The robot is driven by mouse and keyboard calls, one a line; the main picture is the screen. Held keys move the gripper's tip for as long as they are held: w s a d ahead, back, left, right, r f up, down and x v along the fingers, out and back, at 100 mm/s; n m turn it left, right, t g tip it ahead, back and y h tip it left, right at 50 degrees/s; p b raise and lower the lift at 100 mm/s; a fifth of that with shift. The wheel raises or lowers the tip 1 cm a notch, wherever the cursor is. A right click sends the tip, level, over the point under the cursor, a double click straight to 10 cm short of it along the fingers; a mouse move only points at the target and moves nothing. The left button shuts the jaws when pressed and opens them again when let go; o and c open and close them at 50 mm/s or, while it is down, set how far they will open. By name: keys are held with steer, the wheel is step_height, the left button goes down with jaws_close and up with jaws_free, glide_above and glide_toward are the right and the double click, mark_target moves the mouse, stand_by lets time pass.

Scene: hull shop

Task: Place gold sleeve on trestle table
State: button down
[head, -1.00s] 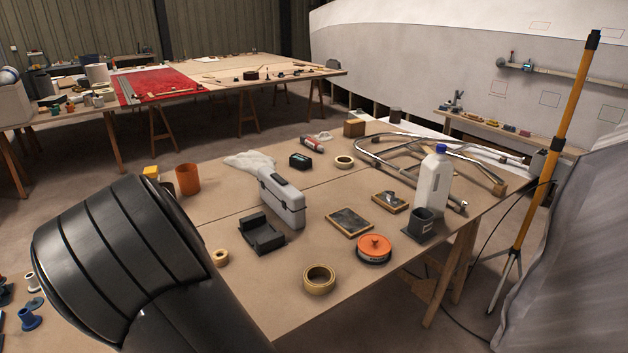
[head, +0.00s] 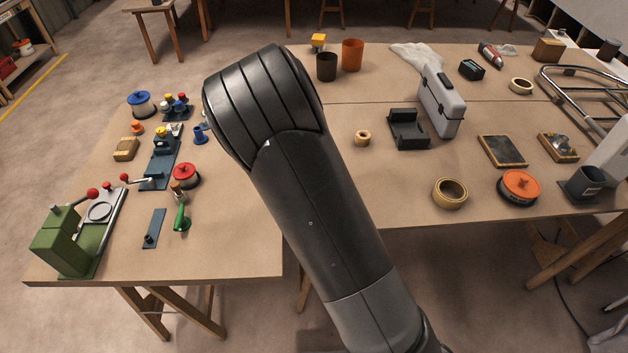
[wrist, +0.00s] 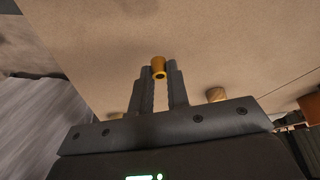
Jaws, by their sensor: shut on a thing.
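The gold sleeve (wrist: 158,68) is a small, short hollow cylinder. In the wrist view my gripper (wrist: 160,76) is shut on it, and it sits between the fingertips with its open end showing. A tan tabletop (wrist: 220,40) fills the view beyond it; I cannot tell whether the sleeve touches that surface. In the head view a large tan trestle table (head: 240,240) spreads across the picture on wooden legs. My arm crosses its middle, and my gripper and the sleeve are hidden there.
On the left are a green press (head: 62,240), a blue spool (head: 141,104) and several small tools. On the right are a grey case (head: 440,102), a black tray (head: 408,130), a tape roll (head: 449,193) and an orange-lidded tin (head: 519,188). The front-middle tabletop is bare.

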steer(key=shift+w+a+f, duration=0.15)
steer(key=shift+a+f, duration=0.25)
steer(key=shift+a, duration=0.1)
steer(key=shift+f, duration=1.9)
steer(key=shift+f, duration=0.15)
steer(key=c, duration=1.4)
jaws_free()
